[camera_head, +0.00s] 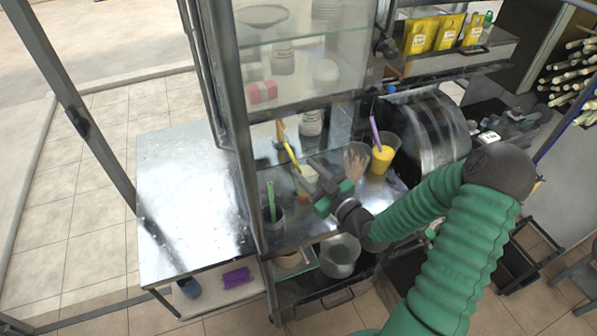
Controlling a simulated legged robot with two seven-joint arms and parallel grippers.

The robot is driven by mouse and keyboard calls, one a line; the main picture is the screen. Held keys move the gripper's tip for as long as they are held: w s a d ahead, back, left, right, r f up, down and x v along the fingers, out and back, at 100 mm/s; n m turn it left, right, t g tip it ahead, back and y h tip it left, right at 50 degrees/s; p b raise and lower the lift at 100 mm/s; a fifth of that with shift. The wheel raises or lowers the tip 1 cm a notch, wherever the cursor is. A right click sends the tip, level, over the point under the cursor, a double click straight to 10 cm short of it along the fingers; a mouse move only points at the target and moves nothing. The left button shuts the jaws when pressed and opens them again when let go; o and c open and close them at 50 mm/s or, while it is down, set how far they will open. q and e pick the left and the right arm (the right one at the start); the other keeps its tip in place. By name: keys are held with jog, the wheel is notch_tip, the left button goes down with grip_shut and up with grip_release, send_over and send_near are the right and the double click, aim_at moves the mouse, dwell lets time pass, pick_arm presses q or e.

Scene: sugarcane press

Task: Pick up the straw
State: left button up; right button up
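A yellow straw (291,154) leans at a slant above the metal counter, by the glass case. A small pale object (309,174) shows by the fingertips. A purple straw (376,132) stands in a cup of yellow drink (382,158) right of the gripper. A green straw (271,200) stands in a metal cup (274,219) to the left. My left gripper is not in view.
The glass case (300,60) with its metal post stands close behind the gripper. A drum-shaped machine (432,128) is at the right. A clear cup (355,160) is near the gripper. A metal pot (340,256) sits below. The left counter (185,190) is clear.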

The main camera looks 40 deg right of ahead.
aim_at(293, 157)
jog(key=w, duration=0.5)
jog(key=w+p, duration=0.1)
jog(key=w, duration=0.1)
jog(key=shift+w+d, duration=0.15)
jog(key=shift+d, duration=0.15)
jog(key=shift+w+a+f, duration=0.1)
jog(key=shift+w+f, duration=0.05)
jog(key=shift+w, duration=0.1)
jog(key=shift+s+a, duration=0.15)
jog(key=c, duration=0.6)
grip_shut()
